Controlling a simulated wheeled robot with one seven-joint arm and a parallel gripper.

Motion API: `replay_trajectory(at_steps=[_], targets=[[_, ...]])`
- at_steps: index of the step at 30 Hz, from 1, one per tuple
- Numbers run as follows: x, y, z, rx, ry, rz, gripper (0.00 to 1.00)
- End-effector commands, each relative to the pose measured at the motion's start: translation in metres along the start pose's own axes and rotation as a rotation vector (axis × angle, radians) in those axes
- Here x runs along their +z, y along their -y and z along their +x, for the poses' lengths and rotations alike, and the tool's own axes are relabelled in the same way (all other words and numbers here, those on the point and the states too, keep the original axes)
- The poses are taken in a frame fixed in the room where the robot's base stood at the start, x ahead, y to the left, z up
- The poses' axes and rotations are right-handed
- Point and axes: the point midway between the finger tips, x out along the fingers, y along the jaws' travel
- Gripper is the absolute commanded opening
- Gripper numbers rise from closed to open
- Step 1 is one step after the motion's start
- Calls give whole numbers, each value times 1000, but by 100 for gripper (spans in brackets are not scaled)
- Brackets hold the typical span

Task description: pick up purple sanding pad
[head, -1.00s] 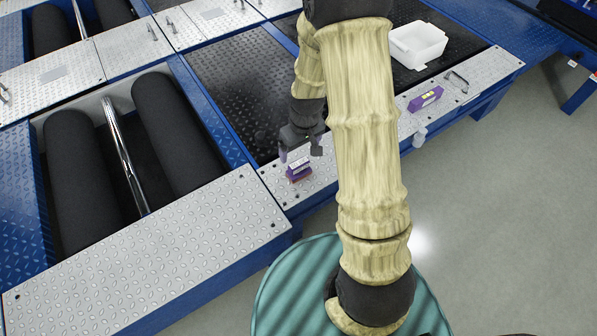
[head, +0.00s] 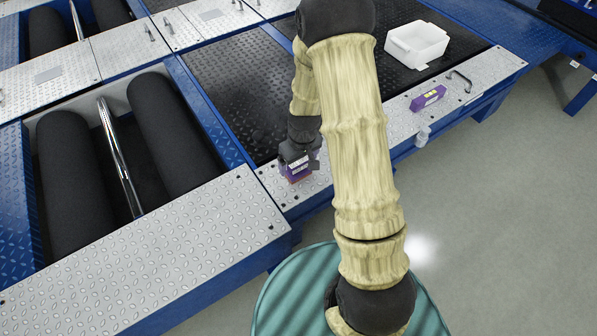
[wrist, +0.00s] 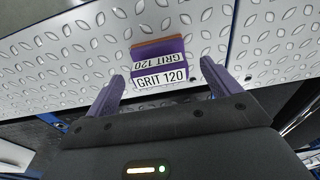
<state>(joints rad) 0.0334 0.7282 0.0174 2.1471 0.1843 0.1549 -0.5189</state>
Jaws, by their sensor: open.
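The purple sanding pad (wrist: 160,61) has an orange-brown edge and white labels reading GRIT 120. In the wrist view it lies between and just beyond the fingertips of my gripper (wrist: 160,72). My gripper is open, with one purple finger on each side of the pad and visible gaps to both. In the head view the pad (head: 295,179) sits on the silver tread plate (head: 270,183), partly hidden under my gripper (head: 298,167).
Black rollers (head: 175,130) lie left.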

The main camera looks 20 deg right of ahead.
Motion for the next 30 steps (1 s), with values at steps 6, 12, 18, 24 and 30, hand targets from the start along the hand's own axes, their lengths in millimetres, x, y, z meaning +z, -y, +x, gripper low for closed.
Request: replay_trajectory(at_steps=[6, 12, 18, 24, 30], targets=[[0, 0, 22, 0, 0, 2, 89], [0, -1, 20, 0, 0, 3, 89], [0, -1, 20, 0, 0, 4, 89], [0, -1, 20, 0, 0, 4, 69], [0, -1, 20, 0, 0, 4, 34]])
